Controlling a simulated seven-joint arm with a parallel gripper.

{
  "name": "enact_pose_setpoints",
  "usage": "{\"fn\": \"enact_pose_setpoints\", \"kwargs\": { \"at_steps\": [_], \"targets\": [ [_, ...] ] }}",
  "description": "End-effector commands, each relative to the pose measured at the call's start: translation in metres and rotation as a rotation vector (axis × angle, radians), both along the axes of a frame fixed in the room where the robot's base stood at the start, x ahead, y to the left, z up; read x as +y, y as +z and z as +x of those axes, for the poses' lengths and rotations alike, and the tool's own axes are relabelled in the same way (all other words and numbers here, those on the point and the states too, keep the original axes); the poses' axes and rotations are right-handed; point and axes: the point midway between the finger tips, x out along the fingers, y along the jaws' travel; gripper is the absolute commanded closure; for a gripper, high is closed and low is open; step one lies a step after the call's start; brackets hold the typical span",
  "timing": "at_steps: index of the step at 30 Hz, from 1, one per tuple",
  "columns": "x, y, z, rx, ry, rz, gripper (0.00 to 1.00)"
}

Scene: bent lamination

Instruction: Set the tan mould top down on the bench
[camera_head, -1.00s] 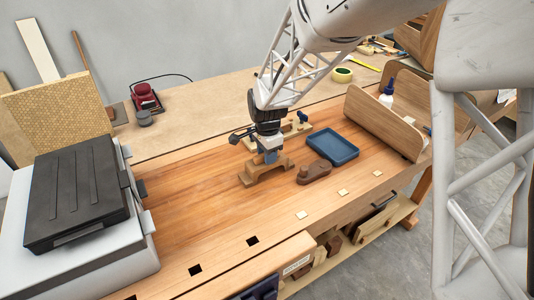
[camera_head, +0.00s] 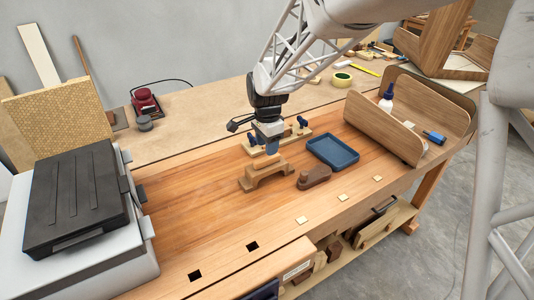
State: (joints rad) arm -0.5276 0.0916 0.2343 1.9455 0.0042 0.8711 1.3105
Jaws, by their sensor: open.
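The tan mould top (camera_head: 264,174) is a small arched wooden block. It rests on the bench (camera_head: 195,185) near the middle. My gripper (camera_head: 271,151) is just above it, pointing down, open, and looks clear of the block. The fingertips are small in this view. A lower wooden mould piece with dark blue clamps (camera_head: 302,123) lies behind my gripper and is partly hidden by it.
A dark brown block (camera_head: 314,178) and a blue tray (camera_head: 333,152) lie to the right. A wooden holder (camera_head: 383,125) stands further right. A black-lidded press (camera_head: 75,195) fills the left end. Bench to the left of the block is clear.

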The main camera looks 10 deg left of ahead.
Motion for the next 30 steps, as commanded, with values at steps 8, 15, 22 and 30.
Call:
{"fn": "enact_pose_setpoints", "kwargs": {
  "at_steps": [8, 15, 22, 30],
  "targets": [
    [0.000, 0.042, 0.000, -0.001, 0.000, 0.001, 0.53],
    [0.000, 0.060, 0.000, 0.000, 0.000, 0.000, 0.53],
    [0.000, 0.063, 0.000, 0.000, 0.000, 0.000, 0.53],
    [0.000, 0.062, 0.000, 0.000, 0.000, 0.000, 0.53]
  ]
}}
